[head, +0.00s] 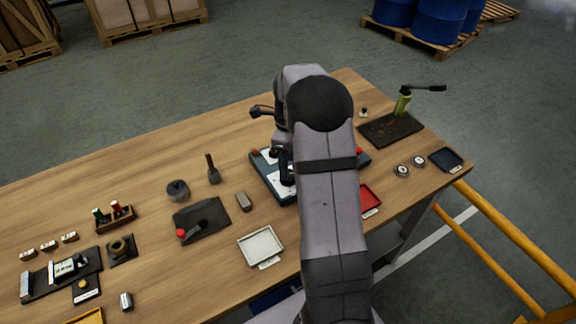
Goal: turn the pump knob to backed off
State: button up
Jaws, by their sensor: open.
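My gripper (287,172) points down over a dark board with white panels (266,178) in the middle of the table. My arm hides much of this board and part of the gripper. The gripper is open; I cannot tell whether it touches anything. Small dark and red knob-like parts show at the board's edges. I cannot tell which of them is the pump knob, or whether it is hidden.
A white tray (261,246) and a red tray (370,197) lie near the front edge. A dark plate with a red knob (181,233) is to the left. Two round gauges (402,170) and a dark tray (446,159) are at the right. The table's back left is clear.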

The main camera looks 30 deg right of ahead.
jog(key=shift+f+p, duration=0.3)
jog(key=shift+f, duration=1.05)
jog(key=c, duration=1.1)
jog(key=shift+o, duration=0.2)
